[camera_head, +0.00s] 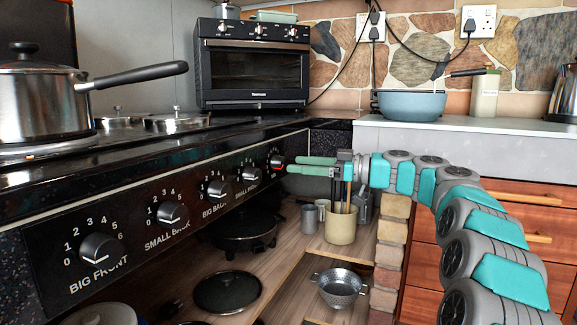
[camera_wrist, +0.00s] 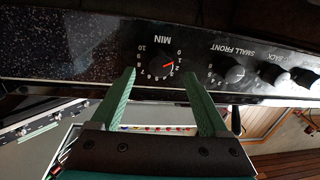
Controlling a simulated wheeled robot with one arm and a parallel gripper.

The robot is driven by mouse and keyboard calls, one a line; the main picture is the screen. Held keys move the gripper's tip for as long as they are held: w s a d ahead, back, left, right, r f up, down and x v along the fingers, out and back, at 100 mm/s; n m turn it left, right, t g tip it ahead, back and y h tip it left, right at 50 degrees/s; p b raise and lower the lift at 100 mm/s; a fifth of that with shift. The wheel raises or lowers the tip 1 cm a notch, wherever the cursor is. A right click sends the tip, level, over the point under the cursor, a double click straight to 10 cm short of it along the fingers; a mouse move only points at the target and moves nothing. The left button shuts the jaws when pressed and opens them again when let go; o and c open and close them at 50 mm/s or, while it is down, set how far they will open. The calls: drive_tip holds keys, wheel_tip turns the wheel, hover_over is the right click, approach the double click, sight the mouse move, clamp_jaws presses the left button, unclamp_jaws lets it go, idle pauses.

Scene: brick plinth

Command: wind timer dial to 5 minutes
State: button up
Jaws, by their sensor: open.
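The timer dial (camera_wrist: 160,66) is a small dark knob with a red pointer. It sits on the black control panel under the upside-down word MIN, ringed by numbers 0 to 10. The red pointer seems to lie between 1 and 2. In the head view the dial (camera_head: 277,162) is the farthest knob on the panel. My gripper (camera_wrist: 158,75) is open, with one green finger on each side of the dial, apparently not touching it. In the head view my gripper (camera_head: 291,165) reaches toward the dial from the right.
Several other knobs line the panel, such as the small front knob (camera_wrist: 234,74) and the big front knob (camera_head: 101,248). A saucepan (camera_head: 40,100) stands on the hob. Below are a beige utensil pot (camera_head: 341,226), a colander (camera_head: 339,288) and a brick plinth (camera_head: 392,240).

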sight(284, 163)
drive_tip(key=shift+x, duration=1.9)
drive_tip(key=shift+c, duration=0.3)
clamp_jaws()
